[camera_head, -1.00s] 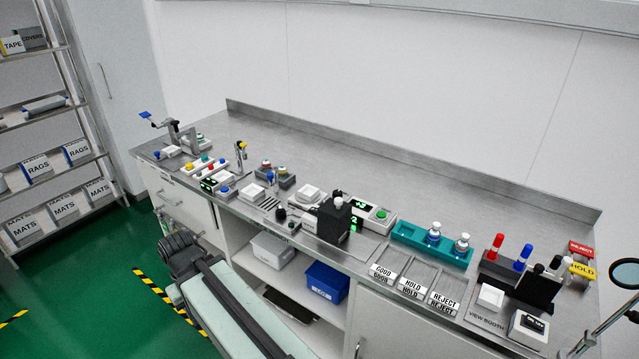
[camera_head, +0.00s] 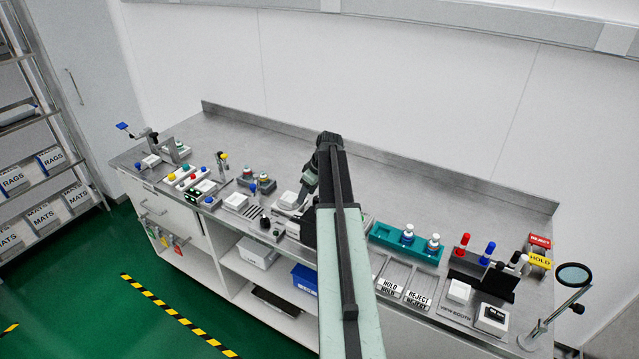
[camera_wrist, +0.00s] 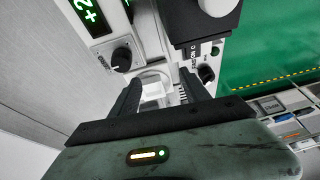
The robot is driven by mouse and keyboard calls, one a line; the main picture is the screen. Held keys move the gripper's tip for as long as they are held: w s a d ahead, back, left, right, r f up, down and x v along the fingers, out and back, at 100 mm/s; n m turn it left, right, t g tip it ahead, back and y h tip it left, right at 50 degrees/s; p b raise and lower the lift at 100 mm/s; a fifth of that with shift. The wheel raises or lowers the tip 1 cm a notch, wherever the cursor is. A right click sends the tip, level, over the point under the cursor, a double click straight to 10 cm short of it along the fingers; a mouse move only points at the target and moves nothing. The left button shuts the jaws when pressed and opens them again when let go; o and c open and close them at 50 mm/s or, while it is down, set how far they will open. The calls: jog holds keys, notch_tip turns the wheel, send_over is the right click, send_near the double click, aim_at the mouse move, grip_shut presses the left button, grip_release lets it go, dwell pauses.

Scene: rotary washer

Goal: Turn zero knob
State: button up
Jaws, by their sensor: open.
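In the wrist view, a black round knob (camera_wrist: 121,57) stands on a white panel beside a green-lit display (camera_wrist: 88,15) reading "+2". Small lettering beside this knob is too tilted to read surely. A second black knob (camera_wrist: 206,73) sits on the right, near other lettering. I cannot tell for certain which is the zero knob. My gripper (camera_wrist: 160,88) is open, with a pale block-like part showing between its dark fingers. The first knob lies just beyond the left finger, apart from it. In the head view my arm hides most of the display unit.
A black block with a round pale top (camera_wrist: 213,12) stands close ahead. On the steel bench (camera_head: 440,190) are a teal rack (camera_head: 385,237) with vials, sorting lanes (camera_head: 392,275), a view booth and a magnifier (camera_head: 573,275). The back of the bench is mostly clear.

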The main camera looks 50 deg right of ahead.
send_near(317, 198)
jog(key=b+x, duration=0.7)
jog(key=x, duration=0.2)
jog(key=shift+s, duration=0.2)
jog(key=shift+r, duration=0.1)
